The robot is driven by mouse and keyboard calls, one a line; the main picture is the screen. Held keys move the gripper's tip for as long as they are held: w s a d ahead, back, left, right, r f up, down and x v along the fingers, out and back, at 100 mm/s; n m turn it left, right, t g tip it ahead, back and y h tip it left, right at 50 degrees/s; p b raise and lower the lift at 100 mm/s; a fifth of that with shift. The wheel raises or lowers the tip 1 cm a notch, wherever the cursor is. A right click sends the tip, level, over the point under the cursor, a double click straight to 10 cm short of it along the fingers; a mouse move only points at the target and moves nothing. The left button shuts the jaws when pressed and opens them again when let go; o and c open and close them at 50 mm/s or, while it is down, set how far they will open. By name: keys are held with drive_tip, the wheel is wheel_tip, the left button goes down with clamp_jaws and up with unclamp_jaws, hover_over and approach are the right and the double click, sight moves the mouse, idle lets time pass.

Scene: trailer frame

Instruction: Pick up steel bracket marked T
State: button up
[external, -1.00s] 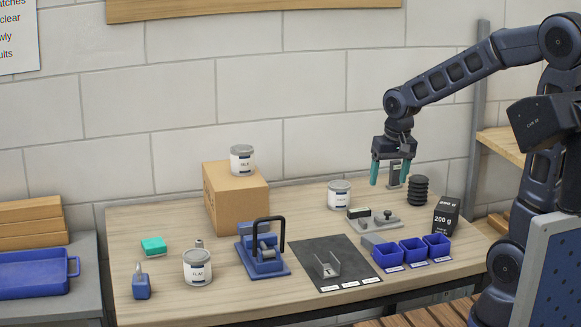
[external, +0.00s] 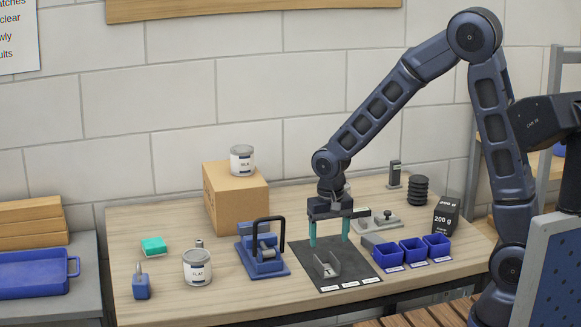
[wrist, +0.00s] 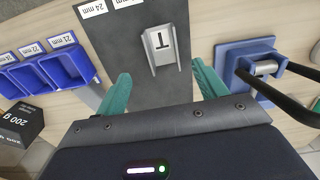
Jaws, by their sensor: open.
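The steel bracket marked T (external: 327,265) is a small grey U-shaped channel lying on the dark mat (external: 345,283). In the wrist view the bracket (wrist: 160,48) shows its black T, upside down, on its flat inner face. My gripper (external: 330,243) points down over the back part of the mat, a little behind and above the bracket. Its teal fingers are apart with nothing between them. In the wrist view the gripper (wrist: 158,92) has its fingers to either side of the bracket's line, with the bracket beyond the tips.
A blue clamp-like fixture with a black handle (external: 262,262) stands left of the mat. Blue bins (external: 388,260) with labels stand to the right, near a black 200 g box (external: 446,216). A cardboard box (external: 236,205) with a can (external: 242,161) stands behind.

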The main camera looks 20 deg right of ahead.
sight(327, 272)
drive_tip(key=shift+s+a+f, duration=0.1)
drive_tip(key=shift+a+f, duration=0.05)
drive_tip(key=shift+f, duration=1.8)
drive_tip(key=shift+a+f, duration=0.1)
drive_tip(key=shift+f, duration=1.8)
drive_tip(key=shift+c, duration=0.4)
drive_tip(key=c, duration=1.2)
drive_tip(key=shift+r, duration=0.15)
